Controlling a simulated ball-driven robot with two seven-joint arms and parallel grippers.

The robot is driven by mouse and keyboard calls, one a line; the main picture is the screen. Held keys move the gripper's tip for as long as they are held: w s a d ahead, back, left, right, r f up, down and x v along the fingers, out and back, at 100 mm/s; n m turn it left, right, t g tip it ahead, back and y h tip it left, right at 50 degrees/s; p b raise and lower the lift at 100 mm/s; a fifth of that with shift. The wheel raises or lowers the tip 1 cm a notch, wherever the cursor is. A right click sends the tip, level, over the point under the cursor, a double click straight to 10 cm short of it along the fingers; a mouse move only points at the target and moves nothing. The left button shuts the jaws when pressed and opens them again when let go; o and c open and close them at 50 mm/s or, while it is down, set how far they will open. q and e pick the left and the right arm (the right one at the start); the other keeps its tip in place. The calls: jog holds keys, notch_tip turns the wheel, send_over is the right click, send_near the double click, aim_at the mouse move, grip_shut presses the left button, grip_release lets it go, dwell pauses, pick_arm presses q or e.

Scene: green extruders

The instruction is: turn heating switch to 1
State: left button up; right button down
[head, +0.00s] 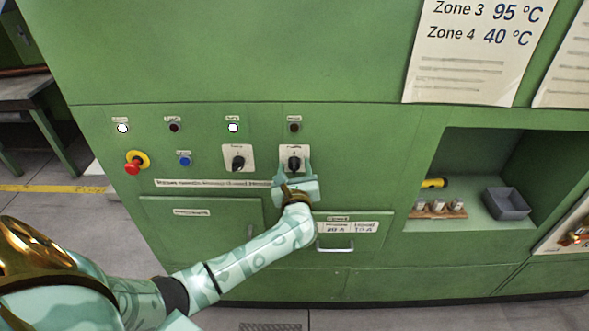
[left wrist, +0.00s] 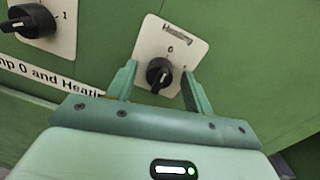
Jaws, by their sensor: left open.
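The heating switch (head: 294,163) is a black rotary knob on a white plate on the green panel. The 1 mark is not clearly readable on this plate. My left gripper (head: 295,171) is open in front of the plate. In the left wrist view its two fingers (left wrist: 160,72) stand on either side of the knob, with visible gaps. Whether the fingertips touch the plate cannot be told. My right gripper is not in view.
A similar black switch (head: 238,162) stands left of the heating switch. A red emergency button (head: 133,167), a blue button (head: 184,160) and small lamps are further left and above. A drawer handle (head: 335,248) is below. A recess at right holds a grey bin (head: 507,204).

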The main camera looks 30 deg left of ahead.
pick_arm(q)
jog(key=shift+c, duration=0.3)
jog(key=c, duration=0.9)
jog(key=shift+m, duration=0.4)
jog(key=m+p, duration=0.2)
jog(key=m, duration=0.3)
jog(key=shift+d+r+m, duration=0.1)
jog(key=shift+m, duration=0.3)
jog(key=m+p, duration=0.2)
jog(key=m, duration=0.3)
jog(key=shift+m+t, duration=0.3)
